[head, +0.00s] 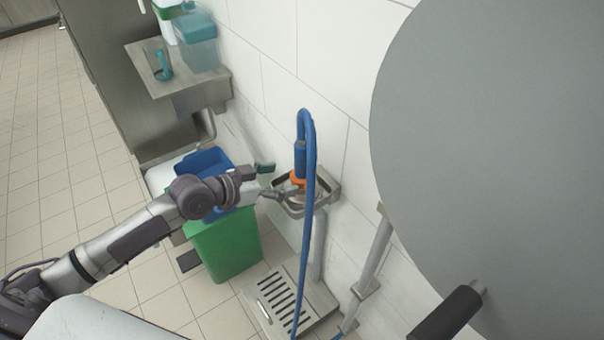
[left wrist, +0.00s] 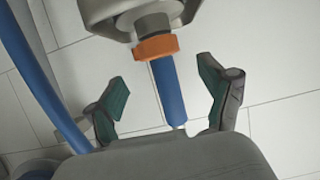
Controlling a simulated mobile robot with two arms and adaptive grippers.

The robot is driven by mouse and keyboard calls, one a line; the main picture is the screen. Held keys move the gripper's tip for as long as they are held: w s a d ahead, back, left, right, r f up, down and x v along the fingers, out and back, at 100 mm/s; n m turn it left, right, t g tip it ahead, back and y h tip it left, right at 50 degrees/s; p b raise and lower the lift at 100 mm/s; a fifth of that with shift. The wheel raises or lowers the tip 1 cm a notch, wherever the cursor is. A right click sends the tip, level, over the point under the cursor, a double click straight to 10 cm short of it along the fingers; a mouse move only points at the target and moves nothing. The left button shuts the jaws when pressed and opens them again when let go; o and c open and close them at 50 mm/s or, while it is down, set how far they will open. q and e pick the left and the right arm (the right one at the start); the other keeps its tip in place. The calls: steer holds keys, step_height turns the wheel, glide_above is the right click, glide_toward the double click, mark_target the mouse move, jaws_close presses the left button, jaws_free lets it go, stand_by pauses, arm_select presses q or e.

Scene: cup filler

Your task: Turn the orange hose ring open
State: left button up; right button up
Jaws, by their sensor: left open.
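The orange hose ring (head: 297,180) sits below the blue hose grip, over a small steel basin (head: 328,196) on the wall. In the left wrist view the orange ring (left wrist: 156,47) shows between a steel fitting (left wrist: 140,12) and the blue grip (left wrist: 170,92). My left gripper (head: 270,180) is open, just left of the ring in the head view. In the left wrist view my left gripper (left wrist: 163,92) has its fingers apart on either side of the blue grip, with the ring beyond the fingertips. Neither finger visibly touches the ring. My right gripper is not in view.
The blue hose (head: 309,215) loops up and hangs down in front of the basin. A green bin (head: 228,245) and a blue bin (head: 204,162) stand below my left arm. A steel floor grate (head: 290,297) lies below. A large grey round surface (head: 500,130) fills the right.

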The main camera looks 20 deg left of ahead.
mark_target(297, 176)
arm_select(q)
steer(key=x, duration=0.7)
steer(key=shift+w+d+f, duration=0.1)
steer(key=shift+w, duration=0.05)
steer(key=c, duration=1.2)
steer(key=n+t+y+p, duration=0.1)
steer(key=p, duration=0.4)
steer(key=n+y+p, duration=0.2)
steer(key=p, duration=0.4)
steer(key=shift+r+t, duration=0.3)
steer(key=shift+t, duration=0.1)
steer(key=shift+w+f+b, duration=0.1)
steer(key=shift+f+b, duration=0.15)
steer(key=shift+b, duration=0.05)
steer(key=o, duration=1.2)
